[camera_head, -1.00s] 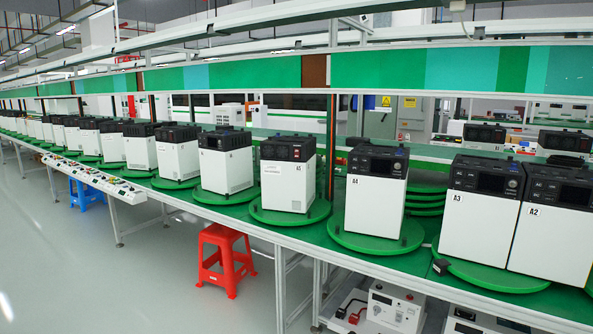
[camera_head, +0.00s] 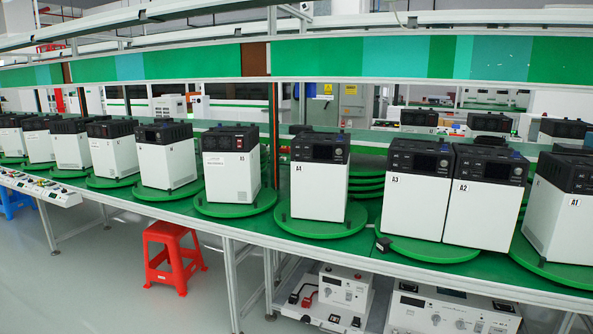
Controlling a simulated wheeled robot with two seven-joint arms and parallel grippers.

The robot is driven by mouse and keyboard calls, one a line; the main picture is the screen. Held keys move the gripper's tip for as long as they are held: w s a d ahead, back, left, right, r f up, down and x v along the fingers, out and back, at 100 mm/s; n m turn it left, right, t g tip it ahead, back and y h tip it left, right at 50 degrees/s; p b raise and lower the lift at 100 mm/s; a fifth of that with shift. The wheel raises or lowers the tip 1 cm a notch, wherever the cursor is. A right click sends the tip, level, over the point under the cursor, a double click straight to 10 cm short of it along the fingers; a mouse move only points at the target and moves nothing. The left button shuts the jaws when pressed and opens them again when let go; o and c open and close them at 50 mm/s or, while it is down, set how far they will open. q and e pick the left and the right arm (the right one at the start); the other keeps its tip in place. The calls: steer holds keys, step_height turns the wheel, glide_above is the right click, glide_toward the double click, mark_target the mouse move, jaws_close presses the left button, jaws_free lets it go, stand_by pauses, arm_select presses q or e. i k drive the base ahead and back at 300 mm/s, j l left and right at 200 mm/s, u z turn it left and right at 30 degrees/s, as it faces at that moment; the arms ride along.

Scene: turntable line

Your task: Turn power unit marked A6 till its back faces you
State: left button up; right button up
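A row of white power units with black tops stands on round green turntables along the green bench. Labels A1 (camera_head: 553,215), A2 (camera_head: 483,213), A3 (camera_head: 415,203) and A4 (camera_head: 320,190) run from right to left. The unit left of A4 seems to be A5 (camera_head: 228,178). The unit left of that (camera_head: 168,165) sits on its own turntable (camera_head: 168,191). By the order of the row it would be A6, but I cannot read a mark on it. Its dark panel shows at the top front. Neither gripper is in view.
A red stool (camera_head: 174,255) stands on the floor before the bench. A white control strip (camera_head: 38,188) lies along the bench's front at left. White instruments (camera_head: 345,290) sit on a lower shelf. Green-panelled overhead rails (camera_head: 350,58) run above the bench.

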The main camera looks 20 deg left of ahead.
mark_target(139, 191)
steer(key=u, duration=1.4)
steer(key=i+j, duration=0.7)
steer(key=i, duration=0.2)
steer(key=i+j+u, duration=0.1)
steer(key=i+j, duration=0.55)
steer(key=i, duration=0.25)
